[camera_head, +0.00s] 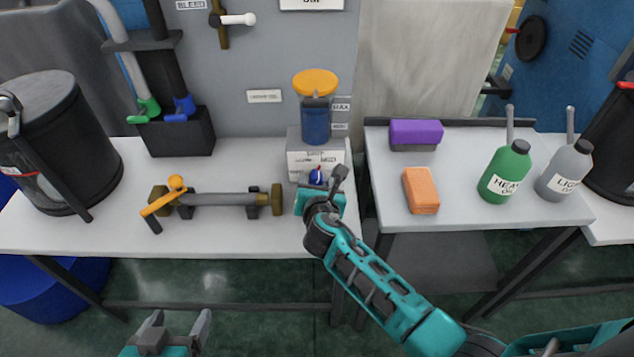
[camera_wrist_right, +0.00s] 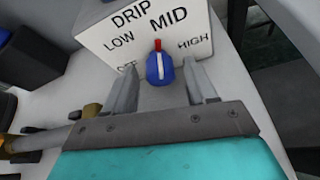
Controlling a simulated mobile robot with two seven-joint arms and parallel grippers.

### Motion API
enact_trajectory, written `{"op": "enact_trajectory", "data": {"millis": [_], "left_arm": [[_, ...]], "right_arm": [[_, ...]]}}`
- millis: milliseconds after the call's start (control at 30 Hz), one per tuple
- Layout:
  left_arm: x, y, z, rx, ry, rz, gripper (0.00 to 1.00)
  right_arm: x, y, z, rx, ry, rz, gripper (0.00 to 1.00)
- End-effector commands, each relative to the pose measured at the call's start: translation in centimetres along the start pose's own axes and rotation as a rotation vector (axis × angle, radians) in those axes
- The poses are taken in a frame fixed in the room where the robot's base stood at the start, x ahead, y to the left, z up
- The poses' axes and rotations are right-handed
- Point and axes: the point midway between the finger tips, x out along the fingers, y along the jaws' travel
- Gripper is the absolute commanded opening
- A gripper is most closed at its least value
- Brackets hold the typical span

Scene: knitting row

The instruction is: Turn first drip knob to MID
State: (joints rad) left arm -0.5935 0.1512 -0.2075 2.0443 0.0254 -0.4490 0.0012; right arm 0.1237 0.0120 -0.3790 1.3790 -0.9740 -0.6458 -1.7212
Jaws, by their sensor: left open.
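The blue drip knob (camera_wrist_right: 160,68), with a white line and red tip, is on the front of a white dial box (camera_wrist_right: 90,38). Its tip points up towards the MID label; LOW and OFF are on the left, HIGH on the right. In the head view the knob (camera_head: 317,176) is partly hidden by my right gripper (camera_head: 322,184). In the right wrist view that gripper's two fingers (camera_wrist_right: 162,88) are apart, one on each side of the knob, with gaps showing. My left gripper (camera_head: 178,328) is open and empty at the bottom of the head view, in front of the table.
A blue cup with an orange lid (camera_head: 315,82) stands above the dial box. A grey rod with brass ends (camera_head: 225,199) and an orange lever lies left. The right table holds a purple-topped block (camera_head: 415,133), an orange block (camera_head: 420,190) and two bottles (camera_head: 505,172).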

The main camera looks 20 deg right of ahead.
Motion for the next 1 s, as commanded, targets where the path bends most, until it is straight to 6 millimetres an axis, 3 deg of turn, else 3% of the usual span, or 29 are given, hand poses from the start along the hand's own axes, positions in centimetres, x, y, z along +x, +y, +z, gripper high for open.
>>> {"op": "enact_trajectory", "data": {"millis": [67,533,1000], "left_arm": [[-0.01,-0.09,0.04,0.001,-0.001,-0.002,0.79],[-0.21,-0.11,0.69,-0.002,-0.014,-0.003,0.79],[-0.32,-0.17,0.57,-0.002,-0.013,-0.006,0.79]], "right_arm": [[0.0,0.0,0.0,0.0,0.0,0.0,0.48],[0.02,-0.03,0.02,0.0,0.0,0.0,0.03],[0.04,-0.18,0.05,0.127,0.004,0.05,0.03]]}}
